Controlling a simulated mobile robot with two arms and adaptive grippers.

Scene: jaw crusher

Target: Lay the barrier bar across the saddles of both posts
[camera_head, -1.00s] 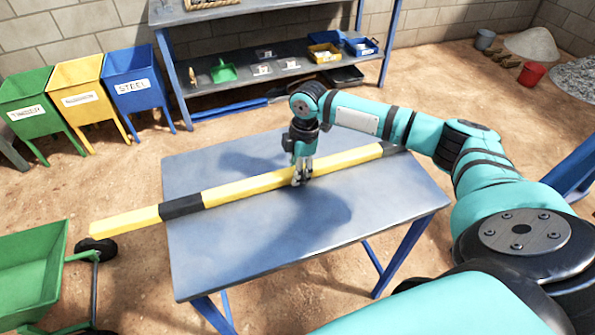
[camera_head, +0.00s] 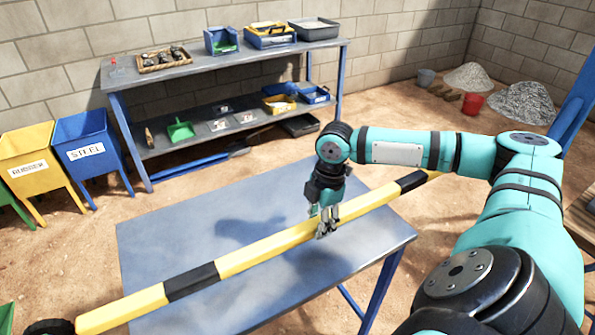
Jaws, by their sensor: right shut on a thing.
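The barrier bar (camera_head: 265,247) is long, square-edged, and striped yellow and black. It lies slantwise over the grey-blue table (camera_head: 180,224), and both its ends reach past the table's edges. My right gripper (camera_head: 325,232) points down and is shut on the bar right of its middle. Whether the bar touches the table top or is held just above it, I cannot tell. No posts with saddles can be made out in this view. My left gripper is not in view.
A blue-legged shelf bench (camera_head: 215,67) with trays and bins stands behind the table. Yellow and blue bins (camera_head: 90,145) stand at the left. A red bucket (camera_head: 471,103) and heaps of gravel lie at the back right. Sandy floor is open between bench and table.

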